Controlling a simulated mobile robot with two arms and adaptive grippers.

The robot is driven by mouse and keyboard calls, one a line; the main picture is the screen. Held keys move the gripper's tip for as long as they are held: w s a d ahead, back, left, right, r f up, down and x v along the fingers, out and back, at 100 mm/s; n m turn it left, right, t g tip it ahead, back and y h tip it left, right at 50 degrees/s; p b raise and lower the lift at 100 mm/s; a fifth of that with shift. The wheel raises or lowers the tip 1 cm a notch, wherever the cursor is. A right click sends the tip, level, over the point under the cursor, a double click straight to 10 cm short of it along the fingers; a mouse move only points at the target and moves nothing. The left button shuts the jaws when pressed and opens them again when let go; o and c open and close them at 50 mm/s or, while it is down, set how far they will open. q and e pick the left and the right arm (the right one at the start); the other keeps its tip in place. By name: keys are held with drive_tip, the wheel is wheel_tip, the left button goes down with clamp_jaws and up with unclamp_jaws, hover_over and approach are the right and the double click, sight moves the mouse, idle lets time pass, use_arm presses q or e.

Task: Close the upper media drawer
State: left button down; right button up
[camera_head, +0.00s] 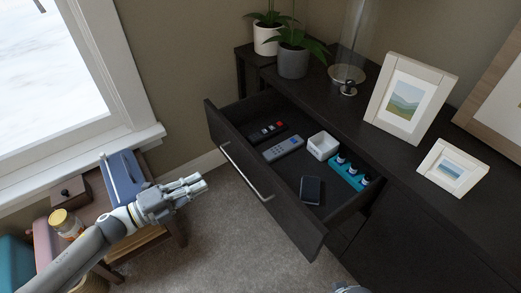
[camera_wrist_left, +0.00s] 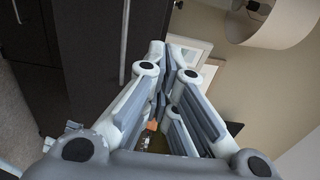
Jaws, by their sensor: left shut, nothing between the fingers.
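The upper media drawer (camera_head: 262,190) stands pulled out of the dark cabinet, with a long metal bar handle (camera_head: 243,171) on its front. It holds two remotes (camera_head: 283,149), a white box (camera_head: 322,146), a dark phone-like item (camera_head: 310,190) and a teal tray of small bottles (camera_head: 349,171). My left gripper (camera_head: 199,185) is shut and empty, left of the drawer front and apart from it. In the left wrist view the shut fingers (camera_wrist_left: 165,95) show beside a dark panel with a bar handle (camera_wrist_left: 124,40). Only a small piece at the bottom edge of the head view may be my right arm; its gripper does not show.
A wooden side table (camera_head: 140,237) with a blue item (camera_head: 124,175) and a jar (camera_head: 66,224) stands under my left arm. Carpet lies clear before the drawer.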

sight(251, 155)
use_arm(q)
drive_tip(key=x, duration=1.3)
drive_tip(key=shift+w, duration=0.1)
drive_tip(key=shift+w+d, duration=0.4)
drive_tip(key=shift+d, duration=0.25)
use_arm(e)
drive_tip(key=shift+w+d+r, duration=0.1)
drive_tip(key=shift+w+r, duration=0.1)
drive_tip(key=shift+r, duration=0.25)
drive_tip(key=shift+w+d+r, duration=0.1)
drive_tip(key=shift+w+r, duration=0.1)
drive_tip(key=shift+r, duration=0.2)
use_arm(q)
drive_tip(key=shift+d, duration=0.1)
